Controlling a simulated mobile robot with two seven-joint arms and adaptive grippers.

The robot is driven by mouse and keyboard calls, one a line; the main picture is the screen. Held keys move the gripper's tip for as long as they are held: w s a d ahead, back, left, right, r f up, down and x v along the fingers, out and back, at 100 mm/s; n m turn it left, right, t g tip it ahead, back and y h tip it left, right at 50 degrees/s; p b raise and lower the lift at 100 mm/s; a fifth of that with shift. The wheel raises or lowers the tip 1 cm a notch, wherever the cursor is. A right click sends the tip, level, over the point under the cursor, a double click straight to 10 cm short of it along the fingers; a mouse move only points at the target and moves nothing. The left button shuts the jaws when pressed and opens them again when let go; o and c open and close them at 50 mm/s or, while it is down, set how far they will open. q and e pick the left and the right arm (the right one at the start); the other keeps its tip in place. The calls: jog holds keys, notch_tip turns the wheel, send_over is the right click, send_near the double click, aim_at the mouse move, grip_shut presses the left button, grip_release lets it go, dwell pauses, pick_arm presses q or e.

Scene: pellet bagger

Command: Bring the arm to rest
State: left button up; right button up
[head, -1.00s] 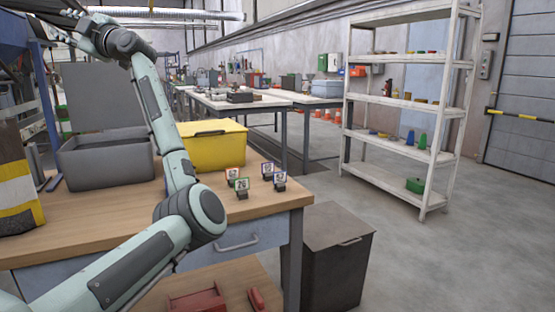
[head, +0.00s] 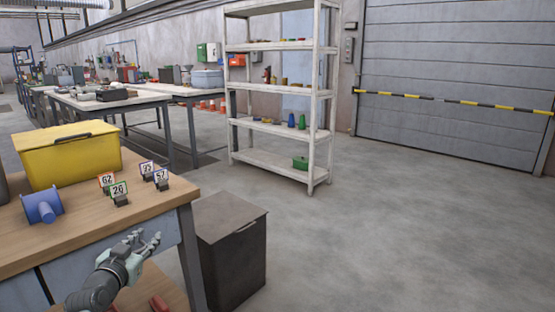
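My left arm comes in at the bottom left, low in front of the wooden workbench (head: 130,220). Its gripper (head: 149,240) is beside the bench's front edge, pointing up and to the right. The fingers look spread, with nothing between them. My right gripper is out of view.
On the bench are a yellow lidded box (head: 70,160), a blue spool (head: 42,207) and several small number cards (head: 119,190). A dark lidded bin (head: 232,250) stands right of the bench. A white shelf (head: 275,165) stands behind. The floor at right is clear.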

pick_arm(q)
jog(key=s+d+f+g, duration=0.3)
jog(key=s+f, duration=0.5)
jog(key=f, duration=0.3)
jog(key=s+d+f+g, duration=0.35)
jog(key=s+f, duration=0.35)
jog(key=f, duration=0.4)
jog(key=s+f+g, duration=0.3)
jog(key=s+f, duration=0.3)
jog(key=s, duration=0.6)
jog(key=s+d+f+g+y, duration=0.1)
jog(key=s+f+g, duration=0.3)
jog(key=s, duration=0.8)
notch_tip(320, 180, down, 2)
jog(key=shift+f+n, duration=0.2)
jog(key=shift+n, duration=0.1)
